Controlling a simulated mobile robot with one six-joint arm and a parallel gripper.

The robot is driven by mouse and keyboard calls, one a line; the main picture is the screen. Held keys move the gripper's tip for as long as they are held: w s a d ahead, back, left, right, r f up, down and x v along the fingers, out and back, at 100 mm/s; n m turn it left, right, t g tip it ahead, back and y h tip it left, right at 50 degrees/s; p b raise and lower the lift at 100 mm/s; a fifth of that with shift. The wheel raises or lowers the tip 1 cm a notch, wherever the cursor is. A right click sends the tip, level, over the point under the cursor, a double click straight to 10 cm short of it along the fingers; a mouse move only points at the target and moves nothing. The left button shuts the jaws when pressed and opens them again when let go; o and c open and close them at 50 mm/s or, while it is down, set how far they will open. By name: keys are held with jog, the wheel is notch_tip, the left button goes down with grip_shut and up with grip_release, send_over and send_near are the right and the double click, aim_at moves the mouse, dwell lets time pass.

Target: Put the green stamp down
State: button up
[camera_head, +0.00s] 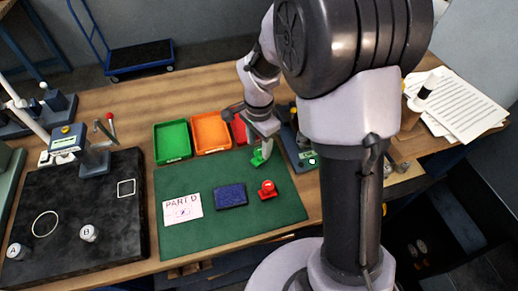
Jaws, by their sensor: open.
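The green stamp (258,159) is at the upper right edge of the green mat (180,242), right below my gripper (265,148). My gripper is open, with its fingers at the stamp's upper part. I cannot tell whether they touch it. The stamp looks upright, and its base seems to be on the mat. A red stamp (267,190) stands lower on the mat. A dark blue ink pad (231,195) lies left of it. A white card marked "PART D" (182,208) lies at the mat's left.
A green tray (172,141), an orange tray (210,132) and a partly hidden red tray (238,130) line the mat's far edge. A dark device (298,150) stands right of my gripper. A black plate (75,225) with weights A and B is at left. The mat's lower part is clear.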

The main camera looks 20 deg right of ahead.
aim_at(259, 150)
jog(key=s+a+r+n+t+p, duration=0.15)
jog(key=s+r, duration=0.25)
jog(key=r, duration=0.5)
jog(key=s+r+n+t, duration=0.1)
jog(key=s+r+n, duration=0.15)
jog(key=r, duration=0.65)
jog(key=s+a+r+n+t+y, duration=0.25)
jog(key=s+n, duration=0.25)
jog(key=s, duration=0.8)
notch_tip(259, 150, down, 7)
jog(key=b, duration=0.7)
jog(key=shift+w+t+b, duration=0.25)
jog(key=shift+t+b, duration=0.1)
jog(key=shift+t, duration=0.05)
jog(key=shift+h, duration=0.25)
